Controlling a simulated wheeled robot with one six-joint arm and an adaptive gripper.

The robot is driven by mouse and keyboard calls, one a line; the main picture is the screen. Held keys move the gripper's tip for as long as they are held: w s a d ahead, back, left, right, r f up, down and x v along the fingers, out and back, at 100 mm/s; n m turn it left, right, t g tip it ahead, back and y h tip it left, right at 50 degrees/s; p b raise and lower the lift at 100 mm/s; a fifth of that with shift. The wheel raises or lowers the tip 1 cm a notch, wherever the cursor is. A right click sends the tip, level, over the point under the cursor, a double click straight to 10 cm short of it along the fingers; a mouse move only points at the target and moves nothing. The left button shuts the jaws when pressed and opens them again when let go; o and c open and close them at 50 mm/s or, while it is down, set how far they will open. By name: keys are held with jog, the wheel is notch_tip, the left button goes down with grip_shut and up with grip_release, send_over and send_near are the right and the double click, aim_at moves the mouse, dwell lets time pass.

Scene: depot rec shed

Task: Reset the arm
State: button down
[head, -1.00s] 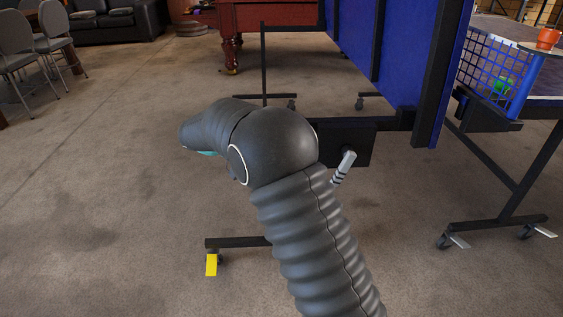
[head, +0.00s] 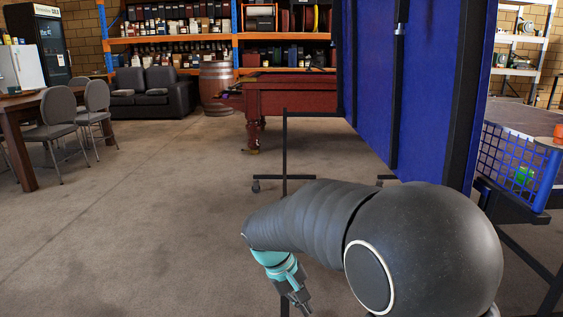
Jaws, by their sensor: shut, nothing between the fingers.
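My gripper (head: 302,304) shows at the lower middle of the head view, below the teal wrist joint of my arm. It is small, points downward and is shut and empty. My dark grey arm fills the lower right of the view, bent at a large rounded elbow, with its forearm reaching left. The gripper hangs in front of bare carpet and touches nothing that I can see. The lowest part of my arm is cut off by the picture's bottom edge.
A folded blue table-tennis table (head: 369,82) on a black frame stands right behind my arm. A blue basket (head: 541,182) is at the far right. A pool table (head: 290,97), sofa (head: 152,97), barrel (head: 216,86) and chairs (head: 56,119) stand farther back. The carpet (head: 150,235) at left is clear.

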jog(key=s+d+r+m+t+y+p, duration=0.1)
jog(key=s+d+r+m+t+y, duration=0.1)
jog(key=s+d+r, duration=0.3)
jog(key=s+d+r+m+t+y+p, duration=0.2)
jog(key=s+r, duration=0.7)
jog(key=s, duration=0.5)
jog(key=d+m+t, duration=0.1)
jog(key=d+t, duration=0.1)
jog(key=d, duration=0.1)
jog(key=shift+d+r+y+p, duration=0.3)
jog(key=shift+y, duration=0.1)
jog(key=shift+d, duration=0.15)
